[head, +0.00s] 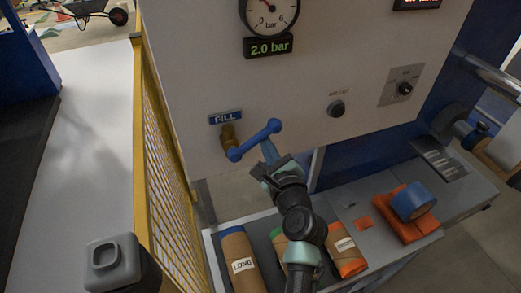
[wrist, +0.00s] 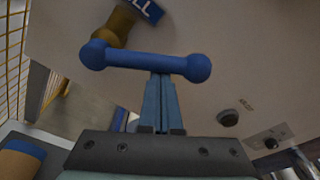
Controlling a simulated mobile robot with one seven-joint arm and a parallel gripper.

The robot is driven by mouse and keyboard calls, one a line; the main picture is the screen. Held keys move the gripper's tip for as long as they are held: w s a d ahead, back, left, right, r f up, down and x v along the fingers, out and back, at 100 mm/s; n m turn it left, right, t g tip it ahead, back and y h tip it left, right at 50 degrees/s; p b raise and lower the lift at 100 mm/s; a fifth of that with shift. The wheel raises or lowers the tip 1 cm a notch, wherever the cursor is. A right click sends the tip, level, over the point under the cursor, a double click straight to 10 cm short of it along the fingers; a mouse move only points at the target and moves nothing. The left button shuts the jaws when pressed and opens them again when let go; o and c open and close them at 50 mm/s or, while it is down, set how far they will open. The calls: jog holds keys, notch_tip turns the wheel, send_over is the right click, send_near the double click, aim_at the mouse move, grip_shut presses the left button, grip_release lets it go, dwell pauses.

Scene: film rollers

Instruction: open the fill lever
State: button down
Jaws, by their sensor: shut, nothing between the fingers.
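The fill lever (head: 255,140) is a blue bar with rounded ends on a brass valve (head: 228,137), under the blue FILL sign (head: 225,117) on the pale panel. It slants up to the right in the head view. In the wrist view the lever (wrist: 146,61) lies nearly level across the upper middle, with the brass valve (wrist: 115,27) behind its left end. My gripper (head: 267,148) is shut and empty, its blue fingers together just below the lever. In the wrist view the fingertips (wrist: 161,78) meet the bar's lower edge; I cannot tell whether they touch.
A gauge (head: 268,15) and a 2.0 bar display (head: 268,47) sit above on the panel. A knob (head: 336,108) and a switch plate (head: 402,87) are to the right. Rolls, one labelled LONG (head: 240,262), lie below. A yellow mesh fence (head: 165,130) stands left.

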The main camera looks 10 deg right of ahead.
aim_at(257, 136)
jog(key=r+n, duration=0.2)
jog(key=shift+a+n+t+h, duration=0.3)
jog(key=a+n, duration=0.1)
jog(key=r+n, duration=0.1)
jog(key=n, duration=0.1)
jog(key=shift+s+a+r, duration=0.25)
jog(key=shift+a+r, duration=0.05)
jog(key=shift+a, duration=0.1)
jog(key=shift+s+a+r+n+t, duration=0.2)
jog(key=shift+a+n, duration=0.3)
jog(key=shift+n, duration=0.35)
jog(key=shift+a+r+n+t, duration=0.2)
jog(key=shift+a+n, duration=0.3)
jog(key=shift+n, duration=0.4)
jog(key=shift+s+a+r+n+t, duration=0.1)
jog(key=shift+a+r+n, duration=0.3)
jog(key=shift+n, duration=0.45)
jog(key=shift+a+f, duration=0.1)
